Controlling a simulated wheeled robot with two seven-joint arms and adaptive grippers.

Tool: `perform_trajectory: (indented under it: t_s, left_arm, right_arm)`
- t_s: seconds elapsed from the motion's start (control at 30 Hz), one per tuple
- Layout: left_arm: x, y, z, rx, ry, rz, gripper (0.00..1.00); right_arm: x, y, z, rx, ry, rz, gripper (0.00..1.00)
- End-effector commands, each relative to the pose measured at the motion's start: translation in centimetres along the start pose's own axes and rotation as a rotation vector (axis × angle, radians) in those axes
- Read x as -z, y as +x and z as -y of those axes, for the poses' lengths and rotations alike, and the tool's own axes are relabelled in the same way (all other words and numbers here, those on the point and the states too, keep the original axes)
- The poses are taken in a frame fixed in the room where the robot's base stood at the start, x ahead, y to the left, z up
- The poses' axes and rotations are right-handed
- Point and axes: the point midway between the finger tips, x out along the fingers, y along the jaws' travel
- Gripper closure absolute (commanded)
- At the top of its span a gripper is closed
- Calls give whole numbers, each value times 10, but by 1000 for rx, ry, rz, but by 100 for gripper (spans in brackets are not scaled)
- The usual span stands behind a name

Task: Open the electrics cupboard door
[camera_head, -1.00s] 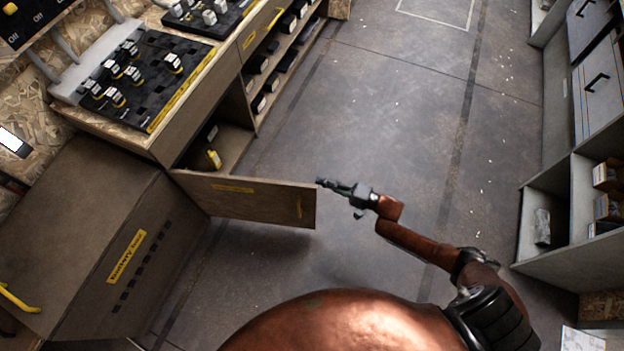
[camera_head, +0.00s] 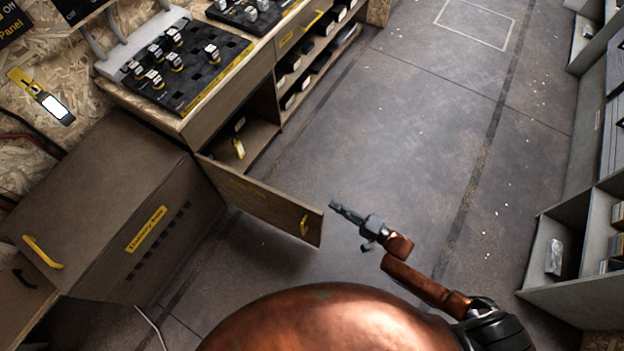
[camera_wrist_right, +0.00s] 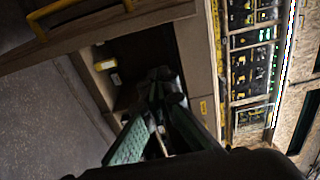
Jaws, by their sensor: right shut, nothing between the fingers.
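The electrics cupboard door (camera_head: 262,200) is a brown panel with a yellow handle (camera_head: 304,225) near its free edge. It stands wide open, swung out from the cupboard under the workbench. The open cupboard (camera_head: 250,140) shows a yellow and white item inside. My right gripper (camera_head: 334,206) is shut and empty, just to the right of the door's free edge, with a small gap seen. In the wrist view its green fingers (camera_wrist_right: 157,88) point towards the dark cupboard inside, and the door (camera_wrist_right: 110,28) with its handle crosses the upper left. My left gripper is not in view.
A brown box-like cabinet (camera_head: 120,200) with a yellow label stands left of the door. The workbench (camera_head: 225,115) carries black panels with switches. Grey shelves (camera_head: 570,235) stand at the right. The floor (camera_head: 420,120) between is clear.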

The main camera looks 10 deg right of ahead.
Motion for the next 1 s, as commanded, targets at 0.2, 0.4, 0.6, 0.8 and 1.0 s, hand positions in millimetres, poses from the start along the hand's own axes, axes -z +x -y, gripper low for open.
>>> perform_trajectory:
  t_s: [0.2, 0.4, 0.6, 0.8, 1.0]
  left_arm:
    - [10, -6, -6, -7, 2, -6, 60]
    - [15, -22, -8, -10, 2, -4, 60]
    - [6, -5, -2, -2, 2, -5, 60]
    - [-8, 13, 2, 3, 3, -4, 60]
    - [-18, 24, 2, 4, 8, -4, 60]
  right_arm:
    - [3, 16, 0, 3, -4, 31, 100]
    - [15, 23, 0, 0, -2, 53, 100]
    - [12, -12, 4, 0, -4, 40, 100]
    - [5, -46, 4, 1, -4, 38, 100]
    - [0, -71, 3, 2, -3, 39, 100]
